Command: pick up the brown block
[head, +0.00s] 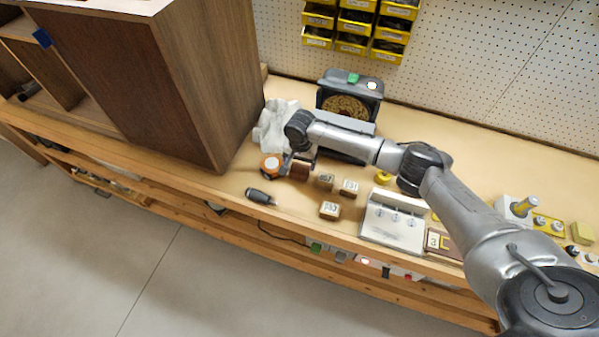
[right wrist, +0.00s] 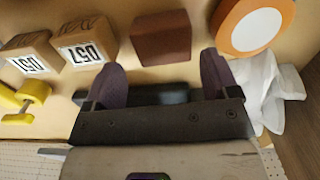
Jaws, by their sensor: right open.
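The brown block (right wrist: 160,38) lies on the bench top in the right wrist view, just beyond the gap between the two fingers of my right gripper (right wrist: 160,74). The right gripper is open and nothing is between its fingers. In the head view the brown block (head: 300,171) is small and partly covered by my right gripper (head: 290,164), which hangs close over it. I cannot tell whether the fingers touch the block. My left gripper is out of view.
Close by are an orange-rimmed roll (right wrist: 252,25), a crumpled white cloth (right wrist: 268,92) and labelled tan blocks (right wrist: 84,42). A large wooden cabinet (head: 165,80) stands at left. A white switch panel (head: 393,226) is at right.

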